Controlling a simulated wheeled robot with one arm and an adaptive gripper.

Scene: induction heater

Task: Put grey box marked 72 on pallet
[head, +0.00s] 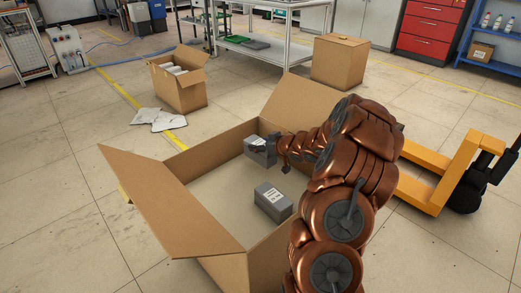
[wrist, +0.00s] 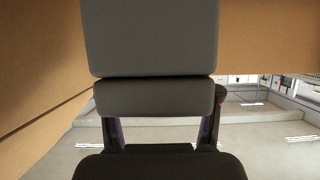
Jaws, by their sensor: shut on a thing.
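A grey box (head: 259,151) with a pale label is at the far side inside a large open cardboard box (head: 178,183). My gripper (head: 280,146) is at its right side and shut on it. I cannot tell whether it touches the carton's floor. In the wrist view a grey block, the held box (wrist: 150,38), fills the upper middle, close to the fingers. A second grey box (head: 272,201) with a label lies inside the carton, nearer to me. The label numbers are too small to read. I cannot make out a pallet.
A yellow pallet jack (head: 432,170) stands to the right, beyond my arm. A smaller open carton (head: 180,88) and white bags (head: 158,119) lie behind. A closed carton (head: 339,62) stands near the metal table (head: 262,45). The carton's raised flaps stand around its opening. Floor at left is clear.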

